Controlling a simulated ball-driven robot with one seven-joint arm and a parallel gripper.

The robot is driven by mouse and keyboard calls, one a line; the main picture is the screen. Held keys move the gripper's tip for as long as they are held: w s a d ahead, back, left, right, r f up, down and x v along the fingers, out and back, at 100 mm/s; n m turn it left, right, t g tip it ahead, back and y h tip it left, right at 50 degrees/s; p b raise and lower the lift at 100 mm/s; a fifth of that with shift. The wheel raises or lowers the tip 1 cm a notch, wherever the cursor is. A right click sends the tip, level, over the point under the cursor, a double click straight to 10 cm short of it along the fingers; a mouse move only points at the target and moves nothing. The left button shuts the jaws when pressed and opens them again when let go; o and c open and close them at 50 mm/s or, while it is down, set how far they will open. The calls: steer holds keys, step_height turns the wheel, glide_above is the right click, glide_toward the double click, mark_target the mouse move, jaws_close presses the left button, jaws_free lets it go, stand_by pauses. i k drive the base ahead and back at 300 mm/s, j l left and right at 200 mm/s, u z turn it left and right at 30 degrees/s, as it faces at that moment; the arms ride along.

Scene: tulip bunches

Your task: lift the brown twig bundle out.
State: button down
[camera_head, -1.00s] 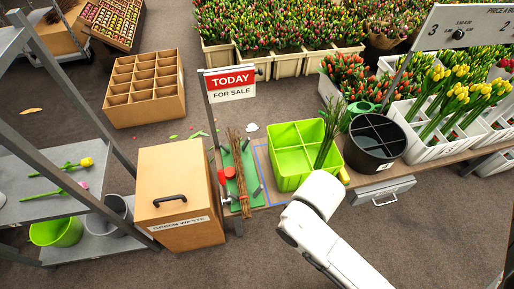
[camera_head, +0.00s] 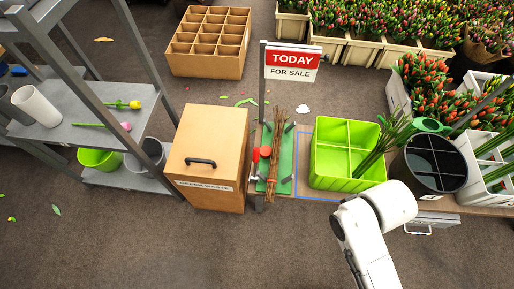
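The brown twig bundle (camera_head: 274,158) lies lengthwise along a narrow green rack (camera_head: 287,166) with grey posts, at the left end of the bench. Its upper end reaches toward the sign post. A red part (camera_head: 265,151) sits against its left side. My white arm (camera_head: 362,235) comes up from the bottom right, and its end is over the bench's front edge, right of and apart from the bundle. My gripper's fingers do not show.
A bright green divided crate (camera_head: 322,178) with green stems and a black divided bucket (camera_head: 432,186) stand right of the rack. The green-waste box (camera_head: 207,195) is close on the left. A TODAY FOR SALE sign (camera_head: 292,62) rises behind. A grey shelf (camera_head: 85,133) stands left.

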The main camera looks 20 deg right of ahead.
mark_target(271, 181)
steer(key=i+u, duration=0.35)
steer(key=i, duration=0.15)
steer(key=i+l+u, duration=0.2)
steer(key=i+u, duration=0.15)
steer(key=i, duration=0.15)
